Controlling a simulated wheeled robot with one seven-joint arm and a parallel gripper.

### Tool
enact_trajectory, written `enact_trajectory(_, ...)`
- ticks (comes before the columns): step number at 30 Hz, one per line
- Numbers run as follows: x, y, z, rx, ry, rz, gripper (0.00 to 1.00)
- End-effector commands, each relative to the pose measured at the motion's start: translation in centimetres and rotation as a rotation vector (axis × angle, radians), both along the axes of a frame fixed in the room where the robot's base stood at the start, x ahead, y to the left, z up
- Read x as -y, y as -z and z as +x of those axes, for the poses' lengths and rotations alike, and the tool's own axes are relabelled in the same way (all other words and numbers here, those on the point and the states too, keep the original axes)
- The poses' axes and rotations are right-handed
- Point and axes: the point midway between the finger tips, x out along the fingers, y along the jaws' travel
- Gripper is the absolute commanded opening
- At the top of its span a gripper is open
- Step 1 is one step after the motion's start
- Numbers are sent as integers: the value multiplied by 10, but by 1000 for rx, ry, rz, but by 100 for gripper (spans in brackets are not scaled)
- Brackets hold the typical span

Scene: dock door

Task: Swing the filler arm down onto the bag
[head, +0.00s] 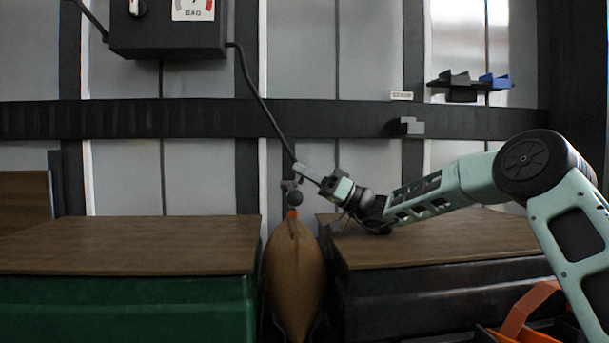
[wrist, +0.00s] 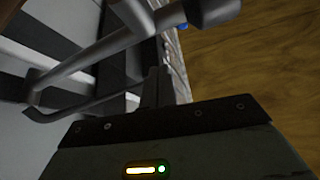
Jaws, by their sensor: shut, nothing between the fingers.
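The brown bag (head: 294,275) hangs upright in the gap between two crates, with an orange fitting (head: 292,214) at its top. The filler arm's dark rounded head (head: 295,197) shows just above that fitting; whether they touch I cannot tell. My gripper (head: 301,170) is shut and empty, close above and to the right of the filler head. In the wrist view my shut fingers (wrist: 155,88) point at a grey bar (wrist: 95,60) with a dark block (wrist: 212,9) at its end, probably the filler arm. Contact with it is unclear.
A green crate (head: 125,305) stands left of the bag and a black crate (head: 440,295) right, both with wooden tops. A black control box (head: 168,40) with a gauge hangs upper left, its hose (head: 262,100) running down towards my gripper. An orange-edged bin (head: 525,312) sits lower right.

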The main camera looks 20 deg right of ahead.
Motion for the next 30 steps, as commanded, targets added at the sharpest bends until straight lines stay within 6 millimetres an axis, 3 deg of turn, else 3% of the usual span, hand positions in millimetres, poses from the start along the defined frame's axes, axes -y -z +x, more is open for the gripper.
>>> enact_trajectory(11,0,-9,0,1,0,0,0)
enact_trajectory(21,1,-72,0,2,1,-1,0)
enact_trajectory(30,0,-100,0,1,0,0,0)
